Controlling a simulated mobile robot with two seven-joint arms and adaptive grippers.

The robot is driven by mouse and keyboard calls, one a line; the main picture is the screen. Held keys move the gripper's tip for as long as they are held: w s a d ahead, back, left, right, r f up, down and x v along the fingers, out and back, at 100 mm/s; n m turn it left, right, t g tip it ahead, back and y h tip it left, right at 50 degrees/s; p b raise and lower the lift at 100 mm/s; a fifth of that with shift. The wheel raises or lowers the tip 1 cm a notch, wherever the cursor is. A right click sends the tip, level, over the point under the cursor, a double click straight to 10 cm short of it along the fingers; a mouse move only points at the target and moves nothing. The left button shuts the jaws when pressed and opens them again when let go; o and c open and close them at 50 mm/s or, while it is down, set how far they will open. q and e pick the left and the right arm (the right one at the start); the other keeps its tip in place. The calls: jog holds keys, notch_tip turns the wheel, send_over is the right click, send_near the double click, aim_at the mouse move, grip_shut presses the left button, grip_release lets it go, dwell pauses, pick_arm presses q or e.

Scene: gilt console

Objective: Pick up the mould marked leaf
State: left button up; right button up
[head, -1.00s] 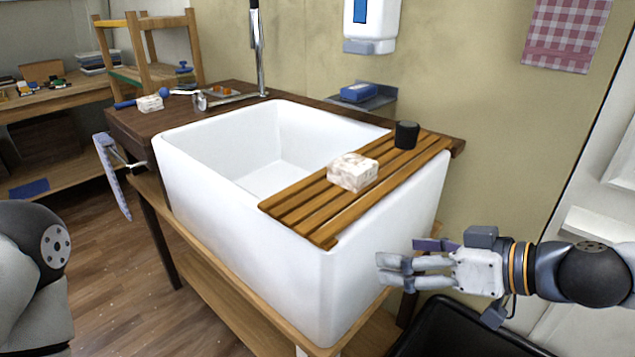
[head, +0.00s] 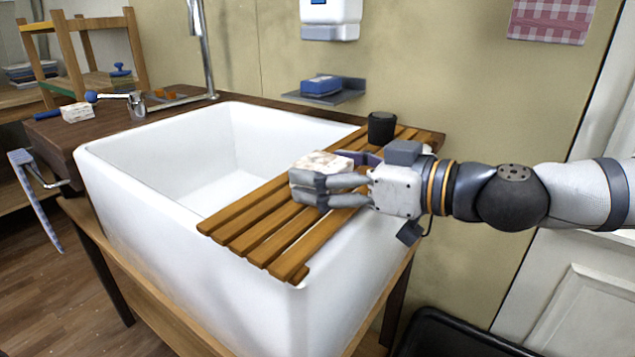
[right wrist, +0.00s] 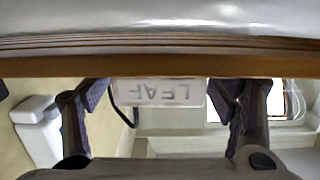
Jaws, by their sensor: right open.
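The mould marked leaf is a pale, marbled block (head: 318,162) on the slatted wooden rack (head: 262,243) across the sink. In the right wrist view its label face (right wrist: 160,93) reads LEAF upside down. My right gripper (head: 322,176) is open at the rack, with its fingers on either side of the block. In the right wrist view the dark finger pads stand left and right of the block, with a gap that looks small on each side. The near fingers hide part of the block in the head view. My left gripper is out of view.
A black cup (head: 381,128) stands on the rack behind the block. A similar pale block (head: 77,113) lies on the dark counter at the back left. The white sink basin (head: 120,160) is empty. A blue object (head: 321,84) sits on a wall shelf.

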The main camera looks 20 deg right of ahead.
jog(key=shift+w+a+f, duration=0.15)
jog(key=shift+w+a, duration=0.2)
jog(key=shift+w, duration=0.1)
jog(key=shift+r, duration=0.2)
jog(key=c, duration=1.3)
jog(key=shift+r, duration=0.1)
